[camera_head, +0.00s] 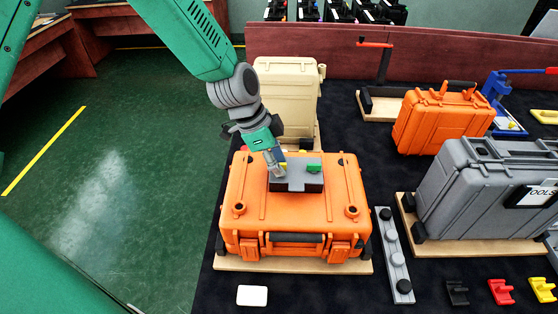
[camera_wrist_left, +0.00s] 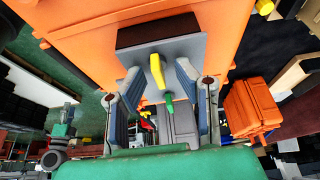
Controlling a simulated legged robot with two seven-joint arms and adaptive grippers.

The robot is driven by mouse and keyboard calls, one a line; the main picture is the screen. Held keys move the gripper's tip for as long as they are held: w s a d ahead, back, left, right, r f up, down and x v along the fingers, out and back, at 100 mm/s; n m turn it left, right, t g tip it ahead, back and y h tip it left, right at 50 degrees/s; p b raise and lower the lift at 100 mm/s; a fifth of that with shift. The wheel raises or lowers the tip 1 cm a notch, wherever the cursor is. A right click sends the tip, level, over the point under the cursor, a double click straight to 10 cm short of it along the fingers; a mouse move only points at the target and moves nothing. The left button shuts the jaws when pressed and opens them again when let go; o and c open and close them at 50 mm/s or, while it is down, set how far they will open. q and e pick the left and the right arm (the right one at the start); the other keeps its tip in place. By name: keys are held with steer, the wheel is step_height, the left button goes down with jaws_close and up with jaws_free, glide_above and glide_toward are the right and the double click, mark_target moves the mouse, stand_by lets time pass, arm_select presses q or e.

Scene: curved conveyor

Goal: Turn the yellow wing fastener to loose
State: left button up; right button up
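The yellow wing fastener (camera_wrist_left: 157,70) sits on a grey block (camera_head: 297,184) on top of the orange case (camera_head: 290,208). Only a small bit of the yellow fastener (camera_head: 284,165) shows in the head view, by the fingertips. A green wing fastener (camera_head: 315,168) is beside it on the block and also shows in the left wrist view (camera_wrist_left: 169,103). My left gripper (camera_head: 275,161) reaches down to the block. In the left wrist view its fingers (camera_wrist_left: 160,78) are apart, one on each side of the yellow fastener, with gaps visible. My right gripper is not in view.
A beige case (camera_head: 290,90) stands behind the orange case. A grey case (camera_head: 485,190) and another orange case (camera_head: 440,118) stand to the right. A grey strip with round knobs (camera_head: 396,260) lies right of the near orange case. Small coloured brackets (camera_head: 500,291) lie at the front right.

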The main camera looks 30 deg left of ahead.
arm_select(q)
steer(key=shift+a, duration=0.1)
jaws_close()
steer(key=shift+n, duration=0.3)
steer(key=n+t+p, duration=0.1)
steer(key=n, duration=0.1)
steer(key=shift+r+n+y, duration=0.15)
steer(key=shift+n+y, duration=0.15)
steer(key=n+t+y+p, duration=0.1)
steer(key=n+p, duration=0.1)
steer(key=n, duration=0.2)
steer(key=shift+d, duration=0.2)
steer(key=n+y+p, duration=0.1)
steer(key=n, duration=0.2)
steer(key=n+y+p, duration=0.1)
steer(key=n+p, duration=0.1)
steer(key=n, duration=0.1)
steer(key=shift+w+r+t+y, duration=0.1)
steer(key=shift+r+t+y, duration=0.05)
steer(key=shift+t+y, duration=0.15)
steer(key=n+p, duration=0.1)
steer(key=n, duration=0.1)
steer(key=n+y+p, duration=0.1)
steer(key=n+p, duration=0.1)
steer(key=shift+w+n+y, duration=0.1)
steer(key=shift+n+y, duration=0.2)
steer(key=shift+p, duration=0.3)
